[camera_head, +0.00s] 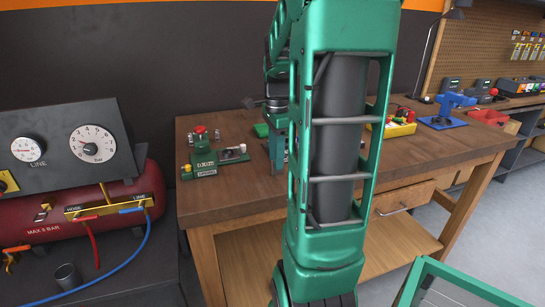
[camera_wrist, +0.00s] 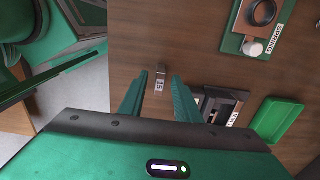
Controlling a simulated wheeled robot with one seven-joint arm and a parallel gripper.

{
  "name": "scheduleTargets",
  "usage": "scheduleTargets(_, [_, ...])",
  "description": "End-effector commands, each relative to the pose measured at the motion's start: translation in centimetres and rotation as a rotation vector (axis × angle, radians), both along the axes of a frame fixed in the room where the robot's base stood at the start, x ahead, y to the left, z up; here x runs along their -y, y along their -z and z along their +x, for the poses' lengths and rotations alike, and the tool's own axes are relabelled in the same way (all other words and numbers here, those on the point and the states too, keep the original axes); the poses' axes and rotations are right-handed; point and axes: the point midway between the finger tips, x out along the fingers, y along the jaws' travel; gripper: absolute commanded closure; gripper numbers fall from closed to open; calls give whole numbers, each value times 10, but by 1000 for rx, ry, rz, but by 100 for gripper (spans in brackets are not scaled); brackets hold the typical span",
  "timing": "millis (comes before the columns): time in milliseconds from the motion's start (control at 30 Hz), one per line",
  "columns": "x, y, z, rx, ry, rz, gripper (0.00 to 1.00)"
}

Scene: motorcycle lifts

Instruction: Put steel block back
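In the wrist view a small grey steel block (camera_wrist: 160,70) with a white label stands on the brown tabletop. My gripper (camera_wrist: 158,78) is above the table with its two green fingers apart, one on each side of the block in the picture. A gap shows between each finger and the block; I cannot tell how far above it the fingertips are. To the right, a dark tray with a grey part in it (camera_wrist: 216,104) is partly covered by my right finger. In the head view my arm hides most of the gripper and the block.
A green board with a dark ring (camera_wrist: 262,12) and a green box (camera_wrist: 277,120) lie on the right in the wrist view. In the head view a green fixture (camera_head: 205,158) stands on the workbench (camera_head: 235,195). A red compressor (camera_head: 85,205) stands left, and a blue vise (camera_head: 452,105) at the right.

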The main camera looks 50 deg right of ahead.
Motion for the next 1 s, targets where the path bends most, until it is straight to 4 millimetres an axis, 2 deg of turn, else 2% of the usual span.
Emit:
scheduleTargets(133, [0,-5,1,2,0,-1,70])
scheduleTargets(267, [1,-21,1,3,0,-3,70])
scheduleTargets(500, [0,-69,1,4,-2,-3,70])
scheduleTargets(700, [0,-103,0,2,-2,-1,70])
scheduleTargets(900, [-1,-119,-1,1,-3,-1,70])
scheduleTargets(1000, [-8,-119,-4,0,-47,1,70])
